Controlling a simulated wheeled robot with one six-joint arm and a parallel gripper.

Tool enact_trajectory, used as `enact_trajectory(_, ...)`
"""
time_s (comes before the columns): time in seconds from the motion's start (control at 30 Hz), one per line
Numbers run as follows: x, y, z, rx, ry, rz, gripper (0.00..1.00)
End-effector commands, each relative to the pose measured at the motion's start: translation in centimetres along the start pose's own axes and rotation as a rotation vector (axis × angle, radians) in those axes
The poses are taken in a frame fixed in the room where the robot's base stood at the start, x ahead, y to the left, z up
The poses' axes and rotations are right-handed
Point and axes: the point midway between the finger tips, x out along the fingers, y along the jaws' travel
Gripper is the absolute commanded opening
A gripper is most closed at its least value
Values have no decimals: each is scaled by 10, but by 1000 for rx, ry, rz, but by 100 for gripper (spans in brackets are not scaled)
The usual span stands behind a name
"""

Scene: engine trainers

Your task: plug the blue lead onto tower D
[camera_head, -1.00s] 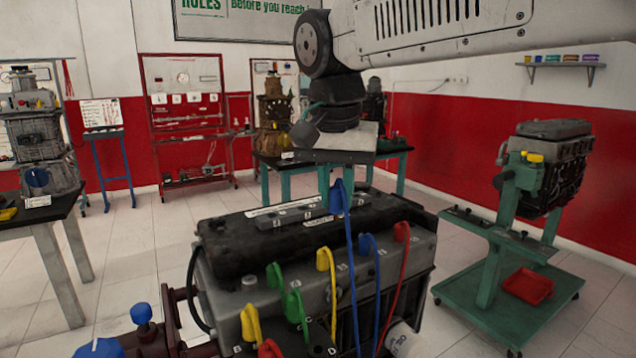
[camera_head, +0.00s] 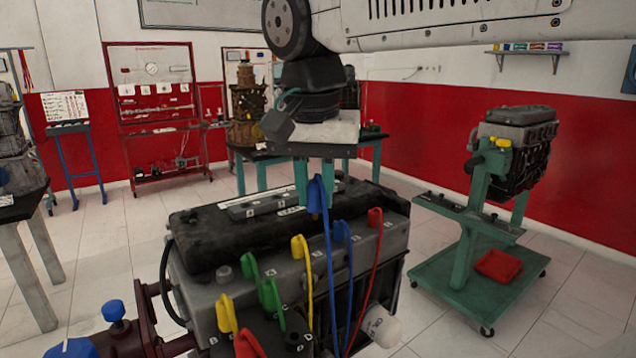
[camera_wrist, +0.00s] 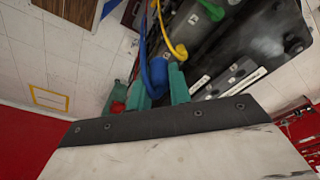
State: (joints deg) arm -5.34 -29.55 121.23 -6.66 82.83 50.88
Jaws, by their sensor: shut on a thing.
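My gripper (camera_head: 314,188) points down above the engine's far side, its teal fingers shut on the blue boot (camera_head: 317,198) of the blue lead. In the wrist view the boot (camera_wrist: 157,74) sits between the fingertips (camera_wrist: 159,86). Its wire hangs down the engine's front. Another blue boot (camera_head: 341,232) stands on the engine top, a little right of and below the held one. A short dark tower (camera_head: 295,342) at the bottom of the head view looks bare. A tiny label beside it may read D; I cannot be sure. The held boot is well above and apart from that tower.
Green (camera_head: 268,296), yellow (camera_head: 227,314) and red (camera_head: 247,345) boots crowd left of the dark tower. A yellow boot (camera_head: 300,246) and a red boot (camera_head: 375,217) stand along the engine top (camera_head: 205,283). A green engine stand (camera_head: 463,250) is at right.

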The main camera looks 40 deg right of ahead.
Motion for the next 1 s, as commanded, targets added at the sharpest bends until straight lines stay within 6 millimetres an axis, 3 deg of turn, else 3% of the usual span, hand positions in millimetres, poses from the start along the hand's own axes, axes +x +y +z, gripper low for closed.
enact_trajectory(1.0, -15, -7, 101, -6, -1, -1, 0)
